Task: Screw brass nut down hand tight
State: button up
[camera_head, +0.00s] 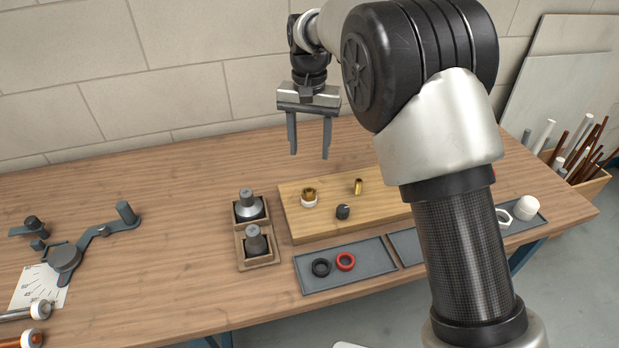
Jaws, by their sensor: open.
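A brass nut (309,192) sits on a white ring-shaped base on the wooden board (290,219), near the board's left side. A slim upright brass piece (358,186) stands to its right on the same board. My gripper (309,154) is open and empty, pointing down above and behind the board. Its fingertips are well apart from the brass nut. I cannot tell from this view whether the nut is threaded onto something. My arm hides the right part of the board.
A dark knob-like piece (343,212) stands on the board. Black (321,267) and red (346,261) rings lie in the grey tray (316,284) in front. A two-pocket wooden holder (240,246) holds grey fittings. A bending tool (66,257) lies at left. The table between is clear.

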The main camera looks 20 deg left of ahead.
aim_at(311, 189)
notch_tip(311, 189, down, 13)
jog(key=shift+f, duration=0.1)
dwell(0.3)
jog(key=c, duration=1.2)
jog(key=shift+o, duration=0.2)
jog(key=m, duration=0.5)
jog(key=shift+d+p, duration=0.15)
jog(key=shift+p, duration=0.2)
jog(key=m, duration=0.4)
jog(key=shift+d+p, duration=0.1)
jog(key=shift+p, duration=0.3)
jog(key=o, duration=2)
jog(key=shift+c, duration=0.2)
